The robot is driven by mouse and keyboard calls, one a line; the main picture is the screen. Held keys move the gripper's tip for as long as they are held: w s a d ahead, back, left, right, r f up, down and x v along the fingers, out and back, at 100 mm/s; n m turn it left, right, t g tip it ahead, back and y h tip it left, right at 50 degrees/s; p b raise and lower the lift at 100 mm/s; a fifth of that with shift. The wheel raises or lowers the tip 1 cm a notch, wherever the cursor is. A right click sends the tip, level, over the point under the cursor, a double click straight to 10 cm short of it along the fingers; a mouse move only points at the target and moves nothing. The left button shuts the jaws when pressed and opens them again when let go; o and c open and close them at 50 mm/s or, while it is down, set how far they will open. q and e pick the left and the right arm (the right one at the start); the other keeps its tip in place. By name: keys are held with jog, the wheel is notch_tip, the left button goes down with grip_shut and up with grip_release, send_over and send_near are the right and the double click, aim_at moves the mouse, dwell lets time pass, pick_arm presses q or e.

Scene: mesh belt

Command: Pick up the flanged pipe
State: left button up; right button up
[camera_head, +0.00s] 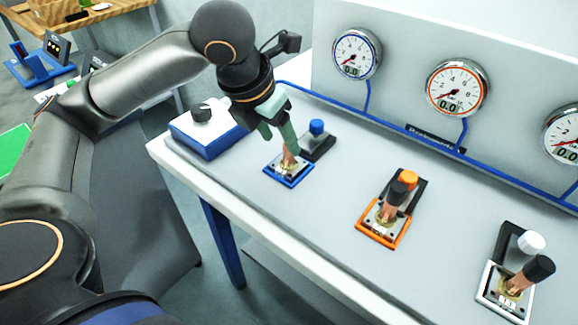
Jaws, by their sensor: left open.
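I cannot single out a flanged pipe for certain. The nearest match is a copper-coloured upright piece (289,160) on a blue-edged plate (291,178) on the grey bench top. My left gripper (279,137), with greenish fingers, is open, pointing down right at this piece. The fingers hide its upper end, and I cannot tell whether they touch it. Similar copper-coloured pieces with black tops stand tilted on an orange-edged plate (377,232) and a white-edged plate (502,306). My right gripper is not in view.
A blue and white box with a black knob (201,113) stands left of the gripper. Blue (316,127), orange (408,178) and white (531,243) buttons sit behind the plates. A panel with round gauges (357,54) rises behind. The bench between plates is clear.

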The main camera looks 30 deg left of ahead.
aim_at(288, 154)
pick_arm(q)
jog(key=b+x, duration=0.1)
jog(key=x, duration=0.4)
jog(key=shift+w+d+f+b, duration=0.1)
jog(key=shift+w+d+b, duration=0.1)
jog(key=shift+b, duration=0.1)
grip_shut()
dwell(1.1)
